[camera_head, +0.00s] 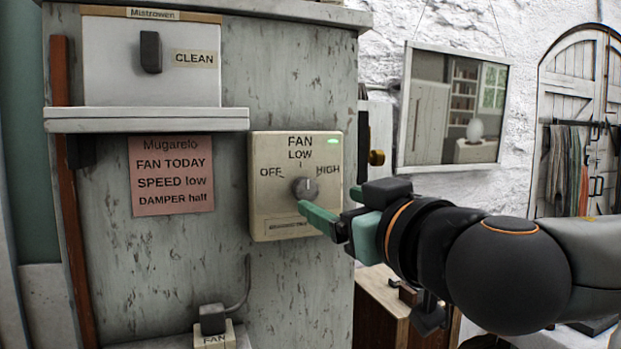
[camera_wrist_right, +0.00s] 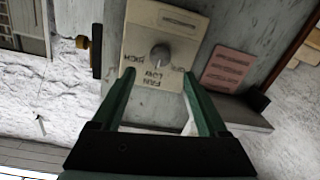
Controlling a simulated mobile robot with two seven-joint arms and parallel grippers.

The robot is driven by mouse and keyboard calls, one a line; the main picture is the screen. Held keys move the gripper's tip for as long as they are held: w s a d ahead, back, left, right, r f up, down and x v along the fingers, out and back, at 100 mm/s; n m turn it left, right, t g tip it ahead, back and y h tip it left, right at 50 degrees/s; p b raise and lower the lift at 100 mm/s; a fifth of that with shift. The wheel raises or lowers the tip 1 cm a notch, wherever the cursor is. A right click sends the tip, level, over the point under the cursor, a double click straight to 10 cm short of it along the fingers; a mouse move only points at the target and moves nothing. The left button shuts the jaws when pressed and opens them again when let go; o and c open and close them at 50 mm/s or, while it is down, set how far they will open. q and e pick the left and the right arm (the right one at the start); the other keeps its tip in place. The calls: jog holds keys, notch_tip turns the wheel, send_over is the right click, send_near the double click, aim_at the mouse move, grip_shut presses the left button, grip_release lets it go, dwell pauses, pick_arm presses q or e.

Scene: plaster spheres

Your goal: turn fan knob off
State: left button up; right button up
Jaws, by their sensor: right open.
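The fan control box (camera_head: 268,215) is a cream panel on the grey cabinet side, marked FAN, OFF, LOW and HIGH. Its round grey knob (camera_head: 305,187) sits in the middle; I cannot tell for sure which mark it points to. My right gripper (camera_head: 318,206) is open in front of the box, with a green finger overlapping the area just below the knob. In the right wrist view the knob (camera_wrist_right: 160,56) shows just beyond the open fingertips (camera_wrist_right: 159,76), between their lines and seemingly not gripped. My left gripper is not in view.
A small green light (camera_head: 333,141) glows on the box. A pink note (camera_head: 171,175) reads FAN TODAY, SPEED low, DAMPER half. A ledge (camera_head: 146,120) juts out at upper left under a CLEAN panel (camera_head: 110,70). A FAN plug (camera_head: 213,320) is below.

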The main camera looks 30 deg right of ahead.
aim_at(308, 191)
pick_arm(q)
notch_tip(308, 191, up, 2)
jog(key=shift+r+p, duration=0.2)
jog(key=shift+p, duration=0.55)
pick_arm(e)
jog(key=w, duration=0.2)
jog(key=w+d, duration=0.1)
jog(key=w, duration=0.5)
jog(key=shift+d, duration=0.25)
jog(key=shift+s, duration=0.1)
grip_shut()
